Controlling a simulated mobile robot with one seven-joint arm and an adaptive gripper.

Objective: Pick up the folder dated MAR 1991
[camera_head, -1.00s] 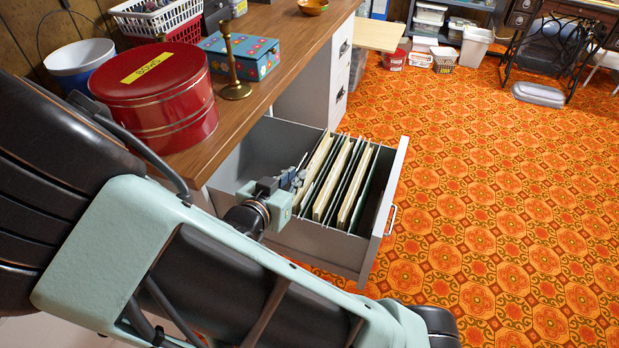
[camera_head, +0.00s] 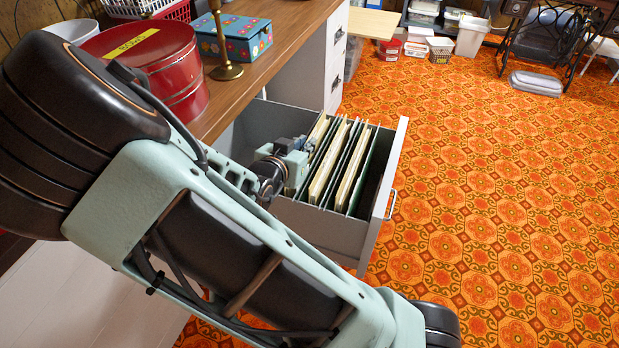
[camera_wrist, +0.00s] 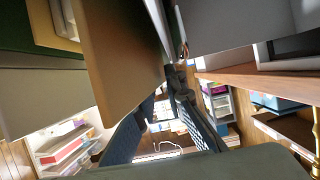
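Several cream folders hang between dark green dividers in an open grey drawer (camera_head: 382,205); two in the middle are the clearest, a left one (camera_head: 325,172) and a right one (camera_head: 352,170). No date is legible, so I cannot tell which is MAR 1991. My gripper (camera_head: 302,157) is at the left side of the folders, near their tops, with its fingertips unclear in the head view. In the wrist view a tan folder (camera_wrist: 132,60) is close in front and covers part of one finger of my gripper (camera_wrist: 171,76). I cannot tell whether the fingers hold it.
The wooden desktop (camera_head: 272,50) beside the drawer carries a red round tin (camera_head: 150,70), a brass candlestick (camera_head: 223,45) and a blue flowered box (camera_head: 240,38). The orange patterned floor (camera_head: 480,200) to the right is open. Bins and a treadle table stand at the back.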

